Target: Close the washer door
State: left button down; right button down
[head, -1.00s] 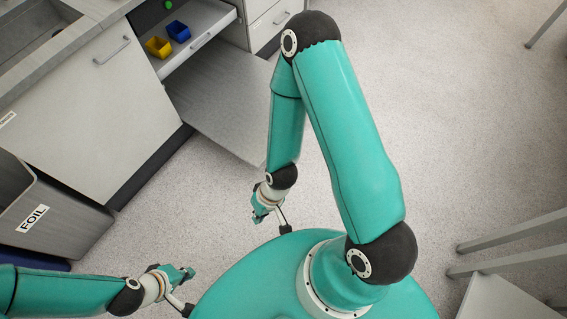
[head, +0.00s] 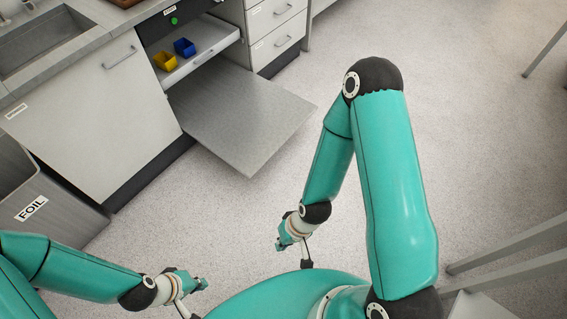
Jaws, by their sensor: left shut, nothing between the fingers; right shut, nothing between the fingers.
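The washer door (head: 240,115) is a flat grey panel folded down and open, jutting out low from the cabinet front. Above its inner end, a pulled-out white rack or drawer (head: 205,55) holds a yellow cup (head: 165,61) and a blue cup (head: 185,47). My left gripper (head: 202,284) is shut and empty at the bottom left, well short of the door. My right gripper (head: 280,244) is shut and empty over the floor, nearer to the door's front corner but apart from it.
A white cabinet door with a handle (head: 95,120) is left of the washer, below a sink (head: 60,40). A grey bin labelled FOIL (head: 60,215) stands at the left. Drawers (head: 277,25) are behind the washer door. Table legs (head: 500,245) stand at right. Floor before the door is clear.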

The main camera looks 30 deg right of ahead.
aim_at(247, 123)
jog(key=u, duration=1.35)
jog(key=i, duration=0.1)
jog(key=z, duration=2.6)
jog(key=i, duration=0.2)
jog(key=z, duration=1.15)
jog(key=i, duration=3.25)
jog(key=u, duration=1.7)
jog(key=k, duration=0.3)
jog(key=z, duration=0.25)
